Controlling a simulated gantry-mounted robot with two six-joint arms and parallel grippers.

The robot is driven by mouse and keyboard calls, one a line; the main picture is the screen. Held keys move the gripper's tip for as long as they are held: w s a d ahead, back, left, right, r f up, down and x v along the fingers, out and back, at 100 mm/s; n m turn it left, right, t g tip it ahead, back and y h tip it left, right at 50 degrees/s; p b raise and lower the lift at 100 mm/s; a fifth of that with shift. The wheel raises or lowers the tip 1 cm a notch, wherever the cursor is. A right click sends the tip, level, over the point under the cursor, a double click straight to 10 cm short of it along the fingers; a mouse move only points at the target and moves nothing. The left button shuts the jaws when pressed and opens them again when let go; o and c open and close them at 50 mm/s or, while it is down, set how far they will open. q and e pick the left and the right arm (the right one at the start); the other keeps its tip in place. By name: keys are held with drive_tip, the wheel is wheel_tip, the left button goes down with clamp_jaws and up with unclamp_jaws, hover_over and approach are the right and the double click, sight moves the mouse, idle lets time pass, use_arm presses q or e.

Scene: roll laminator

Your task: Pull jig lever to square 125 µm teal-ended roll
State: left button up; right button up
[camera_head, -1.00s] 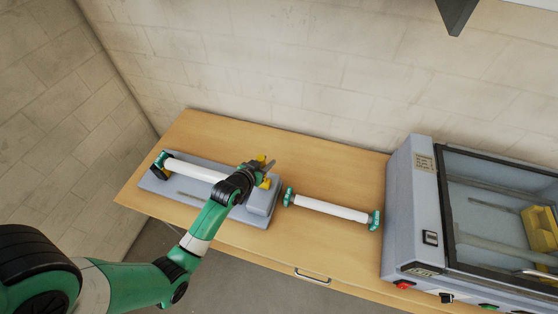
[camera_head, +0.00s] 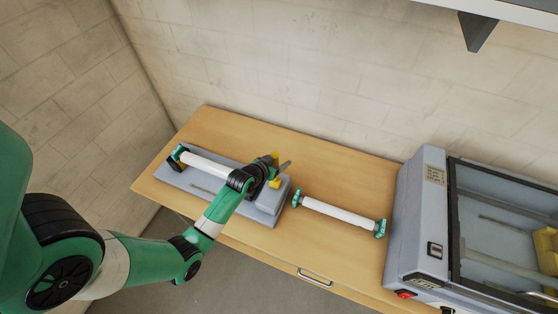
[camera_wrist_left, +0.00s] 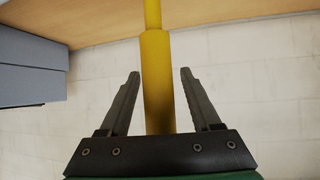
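A grey jig (camera_head: 170,180) stands on the left of the wooden table with a white roll (camera_head: 205,166) lying along it; a teal end (camera_head: 177,153) shows at its left. The roll's right end is hidden behind my left arm. The jig's yellow lever (camera_head: 275,183) is at its right end, partly covered by my left gripper (camera_head: 279,166). In the left wrist view, my left gripper (camera_wrist_left: 158,85) is open, and the yellow lever (camera_wrist_left: 155,70) runs between its fingers with a gap on each side. My right gripper is not in view.
A second white roll with teal ends (camera_head: 340,213) lies on the table right of the jig. The grey laminator (camera_head: 425,230) with a dark-framed window stands at the right. A bracket (camera_head: 480,32) hangs at the top right. The table (camera_head: 320,165) behind the second roll is clear.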

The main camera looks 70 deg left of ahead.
use_arm(q)
drive_tip(key=p+v, duration=0.1)
drive_tip(key=v, duration=1)
drive_tip(key=shift+s+r, duration=0.2)
drive_tip(key=shift+r, duration=0.05)
drive_tip(key=shift+w+d, duration=0.1)
drive_tip(key=shift+d, duration=0.05)
